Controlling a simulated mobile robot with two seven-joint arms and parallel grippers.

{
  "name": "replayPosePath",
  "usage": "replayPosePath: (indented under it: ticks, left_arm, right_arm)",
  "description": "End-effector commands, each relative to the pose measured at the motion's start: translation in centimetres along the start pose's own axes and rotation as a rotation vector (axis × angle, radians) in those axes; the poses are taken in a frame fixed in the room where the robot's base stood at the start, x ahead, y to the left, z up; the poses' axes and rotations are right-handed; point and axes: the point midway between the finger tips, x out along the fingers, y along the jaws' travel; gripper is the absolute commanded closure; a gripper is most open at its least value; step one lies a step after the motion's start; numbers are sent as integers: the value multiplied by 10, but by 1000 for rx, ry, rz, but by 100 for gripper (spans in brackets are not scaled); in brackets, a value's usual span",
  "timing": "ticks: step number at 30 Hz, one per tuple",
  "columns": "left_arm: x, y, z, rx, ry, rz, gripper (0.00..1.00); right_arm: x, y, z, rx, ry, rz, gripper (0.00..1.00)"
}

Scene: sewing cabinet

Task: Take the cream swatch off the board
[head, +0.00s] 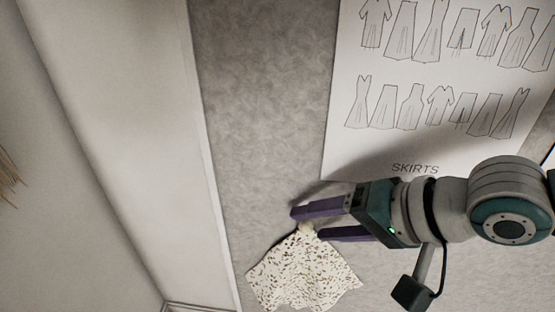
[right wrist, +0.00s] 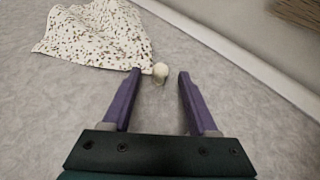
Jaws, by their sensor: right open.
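The cream swatch (head: 303,275), speckled with dark flecks, hangs on the grey board (head: 262,120) at the lower middle of the head view. A small cream pin or knob (head: 306,229) sits at its top corner. My right gripper (head: 308,223) comes in from the right, open, with its purple fingers either side of the pin. In the right wrist view the swatch (right wrist: 95,35) lies at the upper left, and the pin (right wrist: 160,71) stands between the two fingertips with gaps beside it. My left gripper is not in view.
A white poster (head: 425,85) of garment drawings labelled "SKIRTS" is on the board above my right arm. A pale frame edge (head: 190,120) bounds the board at the left. The board between frame and poster is bare.

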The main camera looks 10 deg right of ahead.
Motion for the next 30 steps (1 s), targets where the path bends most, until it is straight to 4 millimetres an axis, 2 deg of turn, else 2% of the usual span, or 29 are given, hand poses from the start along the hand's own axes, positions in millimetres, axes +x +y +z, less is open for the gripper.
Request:
replayPosePath:
  ticks: [8, 23, 30]
  left_arm:
    - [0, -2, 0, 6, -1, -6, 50]
    - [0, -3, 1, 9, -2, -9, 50]
    - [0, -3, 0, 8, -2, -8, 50]
  right_arm:
    - [1, 0, 0, -1, -1, 0, 42]
    - [1, 0, 0, -1, 0, 1, 98]
    - [1, 0, 0, -1, -1, 0, 100]
